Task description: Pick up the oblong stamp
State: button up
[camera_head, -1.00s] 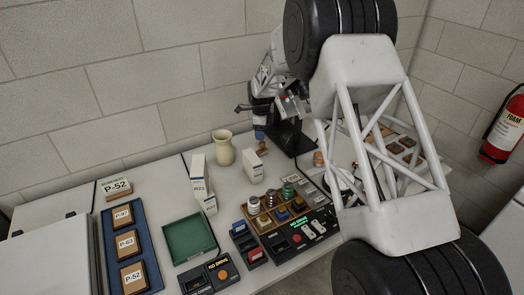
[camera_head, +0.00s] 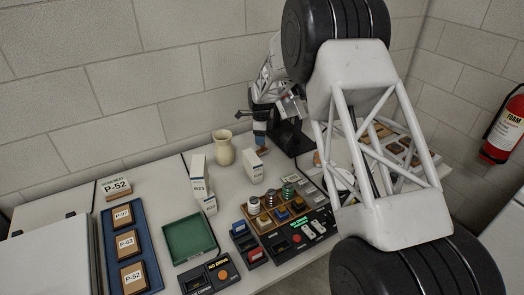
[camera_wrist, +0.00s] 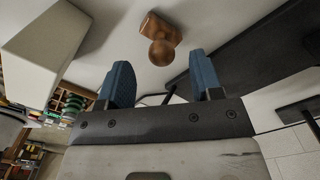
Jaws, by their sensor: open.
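The oblong stamp, a brown wooden stamp with a round knob on a longish block (camera_wrist: 163,38), lies just beyond my fingertips in the wrist view. In the head view the stamp (camera_head: 262,150) is a small brown shape on the table beside a white box, partly hidden by my gripper. My gripper (camera_wrist: 163,80) is open, its two blue fingers spread, with nothing between them. The stamp's knob lies ahead of the gap between the fingers. In the head view my gripper (camera_head: 260,138) appears just above the stamp; whether it touches cannot be told.
A white box (camera_head: 252,167) stands close to the stamp; a cream vase (camera_head: 222,148) is to its left. A wooden rack (camera_head: 263,222) with several stamps and coils is in front. A green tray (camera_head: 188,238) and blue tray (camera_head: 113,219) lie left. My arm hides the table's right part.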

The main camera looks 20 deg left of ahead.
aim_at(262, 148)
jog(key=shift+w+d+f, duration=0.1)
jog(key=shift+d+f, duration=0.05)
jog(key=shift+f, duration=2.4)
jog(key=c, duration=1)
jog(key=shift+r, duration=5)
